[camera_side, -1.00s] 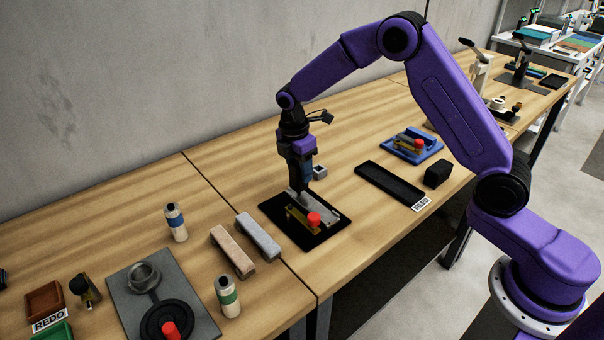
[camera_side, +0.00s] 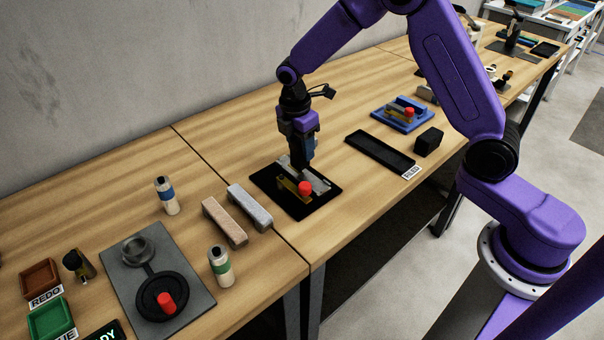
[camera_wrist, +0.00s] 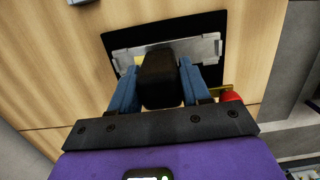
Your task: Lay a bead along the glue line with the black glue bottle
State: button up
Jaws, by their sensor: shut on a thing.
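My gripper (camera_wrist: 158,88) is shut on the black glue bottle (camera_wrist: 161,80), its blue fingers on either side of it. The bottle hides its own tip in the wrist view. In the side view my gripper (camera_side: 299,155) points down over the far part of a black mat (camera_side: 318,204). On the mat lies a grey metal part (camera_side: 316,178), also seen in the wrist view (camera_wrist: 205,47). In front of it is a yellowish piece with a red knob (camera_side: 305,188). I cannot make out the glue line or any bead, nor whether the tip touches the part.
Two blocks, one brown (camera_side: 225,222) and one grey (camera_side: 250,206), lie left of the mat. Bottles with a blue band (camera_side: 166,195) and a green band (camera_side: 220,267) stand nearby. An empty black tray (camera_side: 380,153) and a black block (camera_side: 429,140) are to the right.

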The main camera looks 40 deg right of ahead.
jog(key=shift+s, duration=0.2)
jog(key=shift+s, duration=2.25)
jog(key=shift+f, duration=0.1)
jog(key=shift+s, duration=0.45)
jog(key=shift+w, duration=0.1)
jog(key=shift+w, duration=2.25)
